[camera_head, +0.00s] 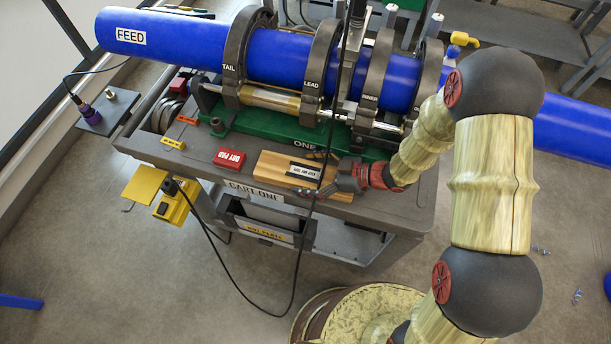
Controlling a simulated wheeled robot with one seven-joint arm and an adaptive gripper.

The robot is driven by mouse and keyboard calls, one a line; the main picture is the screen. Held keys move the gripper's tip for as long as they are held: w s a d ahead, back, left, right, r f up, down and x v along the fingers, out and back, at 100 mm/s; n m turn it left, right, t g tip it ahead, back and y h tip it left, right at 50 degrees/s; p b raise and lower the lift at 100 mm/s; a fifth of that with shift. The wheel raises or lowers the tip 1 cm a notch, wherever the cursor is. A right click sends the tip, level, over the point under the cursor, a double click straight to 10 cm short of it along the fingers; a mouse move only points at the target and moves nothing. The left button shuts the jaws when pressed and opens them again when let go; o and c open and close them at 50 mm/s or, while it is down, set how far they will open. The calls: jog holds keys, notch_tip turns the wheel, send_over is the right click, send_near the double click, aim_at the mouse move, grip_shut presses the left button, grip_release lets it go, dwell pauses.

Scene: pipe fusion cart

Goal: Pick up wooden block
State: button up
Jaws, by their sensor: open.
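The wooden block (272,171) is a light brown rectangular piece with a white printed label on top. It lies flat on the front of the grey cart top (365,206). My gripper (318,174) is at the right end of the block, coming in from the right. Its dark fingers are apart, one toward the far side and one toward the near side of the block's end. A black cable crosses in front of this area, so I cannot tell whether the fingers touch the block.
A red pad labelled "DRY PAD" (229,159) lies left of the block. Behind it are the green machine base (285,131) and a blue pipe (280,56) in dark clamps. The black cable (303,243) hangs over the cart's front edge. Small yellow and orange tags lie further left.

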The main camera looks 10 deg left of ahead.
jog(key=c, duration=1.8)
